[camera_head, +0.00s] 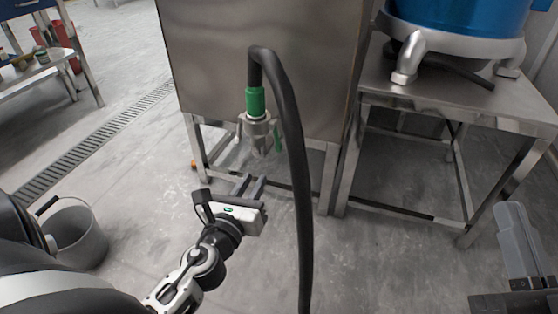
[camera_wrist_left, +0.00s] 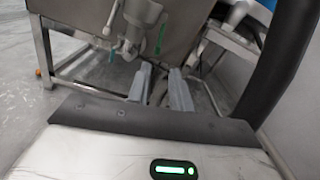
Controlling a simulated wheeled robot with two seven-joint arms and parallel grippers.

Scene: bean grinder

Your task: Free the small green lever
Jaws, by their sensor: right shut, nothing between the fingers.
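A metal coupling (camera_head: 258,130) with a green collar (camera_head: 255,102) hangs at the end of a thick black hose in front of a steel cabinet. The small green lever (camera_head: 278,138) hangs down along the coupling's right side. In the left wrist view the coupling (camera_wrist_left: 137,22) is above the fingers, with the green lever (camera_wrist_left: 160,39) to its right. My left gripper (camera_head: 254,180) is below the coupling, its fingers apart and empty, not touching the lever. My right gripper (camera_head: 508,208) is at the right edge, its fingers together and empty, far from the coupling.
The black hose (camera_head: 295,150) arches over and hangs down right of my left gripper. The steel cabinet (camera_head: 255,55) stands behind the coupling. A steel table (camera_head: 450,95) with a blue drum (camera_head: 460,15) is at right. A grey bucket (camera_head: 78,235) stands at lower left.

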